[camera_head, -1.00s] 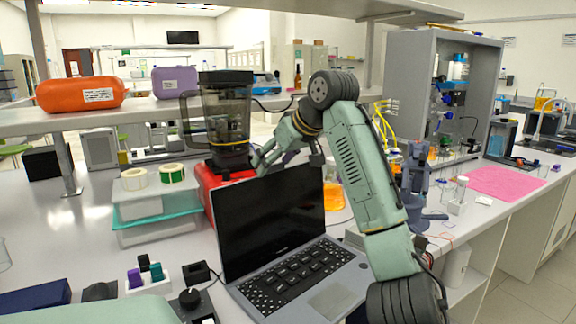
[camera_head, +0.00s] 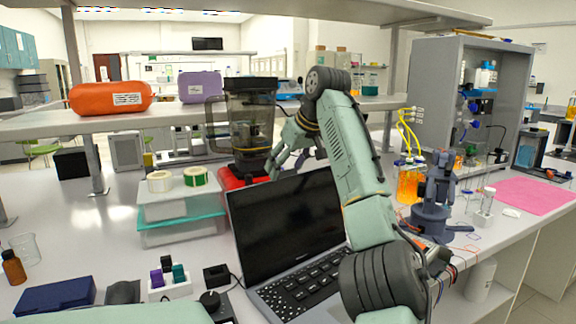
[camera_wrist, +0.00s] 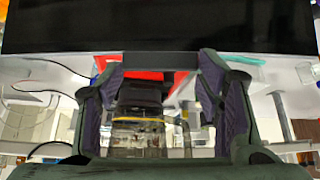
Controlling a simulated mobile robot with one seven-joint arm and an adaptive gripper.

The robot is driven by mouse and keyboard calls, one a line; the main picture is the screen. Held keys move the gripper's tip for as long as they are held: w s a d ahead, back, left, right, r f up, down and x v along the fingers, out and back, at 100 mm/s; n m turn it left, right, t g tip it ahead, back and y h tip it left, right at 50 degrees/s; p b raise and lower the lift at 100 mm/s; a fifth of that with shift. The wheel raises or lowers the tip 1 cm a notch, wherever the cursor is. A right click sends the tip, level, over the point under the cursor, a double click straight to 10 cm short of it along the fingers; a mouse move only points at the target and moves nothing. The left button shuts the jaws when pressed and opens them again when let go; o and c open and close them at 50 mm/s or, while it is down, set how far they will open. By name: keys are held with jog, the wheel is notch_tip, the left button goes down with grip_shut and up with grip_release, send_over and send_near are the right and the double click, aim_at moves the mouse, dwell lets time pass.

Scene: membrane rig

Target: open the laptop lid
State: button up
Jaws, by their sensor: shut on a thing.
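The laptop stands on the bench in the head view, with its dark keyboard base (camera_head: 300,288) flat and its lid (camera_head: 287,225) raised steeply, black screen showing. My gripper (camera_head: 284,167) is at the lid's top edge, behind and above it; the arm hides the laptop's right side. In the wrist view the black screen (camera_wrist: 160,25) fills the top, and my gripper's two fingers (camera_wrist: 164,85) stand apart with the lid's edge at their tips. The gripper is shut on the lid; the exact contact is partly hidden.
A blender (camera_head: 250,130) on a red base stands behind the lid. Stacked clear boxes (camera_head: 182,222) with tape rolls are to the left. A blue-grey stand (camera_head: 433,205) and orange bottle (camera_head: 409,183) are right of the arm. A shelf (camera_head: 150,117) crosses behind.

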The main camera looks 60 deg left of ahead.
jog(key=shift+f, duration=0.1)
jog(key=o, duration=1.7)
jog(key=v, duration=1.2)
jog(key=shift+a, duration=0.1)
